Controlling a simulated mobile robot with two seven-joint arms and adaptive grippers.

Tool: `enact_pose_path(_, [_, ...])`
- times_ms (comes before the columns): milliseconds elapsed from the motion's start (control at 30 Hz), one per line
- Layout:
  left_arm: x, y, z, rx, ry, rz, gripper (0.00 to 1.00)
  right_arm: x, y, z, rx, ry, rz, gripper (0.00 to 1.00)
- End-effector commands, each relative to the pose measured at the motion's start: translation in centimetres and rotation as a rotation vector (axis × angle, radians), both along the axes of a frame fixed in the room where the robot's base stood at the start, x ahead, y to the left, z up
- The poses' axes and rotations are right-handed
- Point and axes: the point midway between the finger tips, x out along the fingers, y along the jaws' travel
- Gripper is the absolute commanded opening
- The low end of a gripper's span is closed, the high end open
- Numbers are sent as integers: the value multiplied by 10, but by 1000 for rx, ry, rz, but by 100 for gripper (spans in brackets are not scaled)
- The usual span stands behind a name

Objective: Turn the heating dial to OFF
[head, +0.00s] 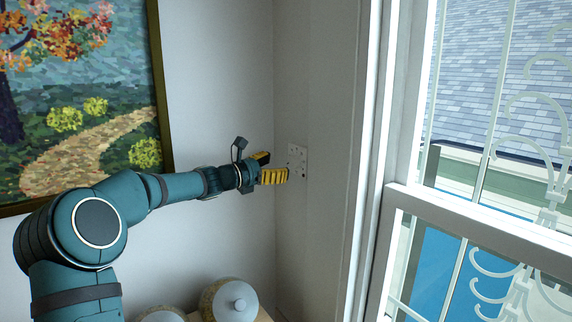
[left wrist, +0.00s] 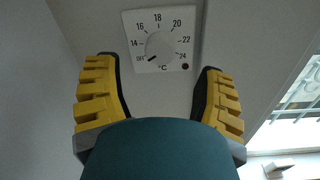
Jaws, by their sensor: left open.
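The heating dial is a round white knob (left wrist: 160,46) on a square white plate (left wrist: 160,30), marked OFF, 14 to 24 and °C. A dark mark on the knob's lower left points toward the OFF label. A dark red spot sits at the plate's lower right. In the head view the plate (head: 298,156) is on the wall near the corner, partly behind my left gripper (head: 277,166). In the left wrist view, the yellow fingers of my left gripper (left wrist: 160,85) are open and empty, apart from the knob. My right gripper is not in view.
A window (head: 480,190) with a white frame and metal grille is to the right. A framed painting (head: 85,95) hangs on the left wall. Lidded round jars (head: 232,302) stand below my left arm. The wall around the dial is bare.

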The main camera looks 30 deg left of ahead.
Motion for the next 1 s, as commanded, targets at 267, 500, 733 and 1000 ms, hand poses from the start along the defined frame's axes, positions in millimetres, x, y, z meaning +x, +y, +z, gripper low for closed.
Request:
enact_pose_path(267, [-49,18,0,1,1,2,70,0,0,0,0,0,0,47])
enact_pose_path(500, [-65,23,-1,0,-1,-1,70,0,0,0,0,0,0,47])
enact_pose_path(733, [-65,24,-1,0,-1,-1,70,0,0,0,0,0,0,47])
enact_pose_path(1000, [-65,24,0,0,-1,-1,70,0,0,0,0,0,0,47])
